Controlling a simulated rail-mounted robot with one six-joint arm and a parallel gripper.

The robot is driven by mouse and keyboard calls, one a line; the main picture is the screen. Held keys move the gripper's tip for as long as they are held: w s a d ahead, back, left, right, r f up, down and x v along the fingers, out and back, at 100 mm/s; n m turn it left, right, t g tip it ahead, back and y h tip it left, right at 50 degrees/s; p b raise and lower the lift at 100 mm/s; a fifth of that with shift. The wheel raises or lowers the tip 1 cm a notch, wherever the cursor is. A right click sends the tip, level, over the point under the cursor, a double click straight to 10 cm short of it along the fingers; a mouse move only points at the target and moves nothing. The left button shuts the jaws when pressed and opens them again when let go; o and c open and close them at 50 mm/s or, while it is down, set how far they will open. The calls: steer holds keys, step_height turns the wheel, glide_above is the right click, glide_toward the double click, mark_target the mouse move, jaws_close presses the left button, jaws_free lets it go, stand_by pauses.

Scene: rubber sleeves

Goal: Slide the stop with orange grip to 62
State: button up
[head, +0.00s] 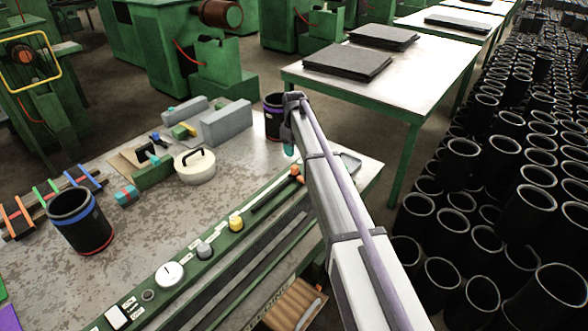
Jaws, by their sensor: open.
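A small orange grip (296,170) sits at the far right end of a dark slot in the green front panel (205,262), with a pale scale strip (250,204) beside the slot. It looks like the stop, but its scale numbers are too small to read. My gripper (289,150) is above the far right part of the bench, just behind and above the orange grip and apart from it. My arm hides much of the gripper. It is open, and nothing shows in it.
The panel also carries a yellow knob (236,223), a grey knob (204,250) and a white dial (170,273). The middle bench top is clear.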

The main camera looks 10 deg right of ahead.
mark_target(294, 166)
step_height(294, 166, down, 10)
steer(key=b, duration=0.9)
steer(key=shift+r, duration=0.1)
steer(key=shift+d, duration=0.1)
jaws_close()
